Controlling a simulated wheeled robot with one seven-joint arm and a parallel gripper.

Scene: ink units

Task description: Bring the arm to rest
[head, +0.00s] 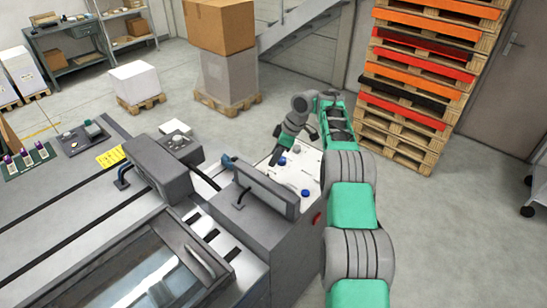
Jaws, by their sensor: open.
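My arm (350,205), green and grey, rises from the bottom right of the head view and bends over to the left at its top. My gripper (275,157) hangs at its end, pointing down and to the left over a white surface (305,171) beside the grey machine. It is open. The fingertips are small and dark here, and I see nothing held between them. I cannot tell whether they touch the surface.
Blue round pieces (305,193) lie on the white surface. A grey machine (255,225) with a raised panel stands close to my arm on the left. Stacked pallets (425,75) stand behind on the right. A boxed pallet (228,75) stands further back.

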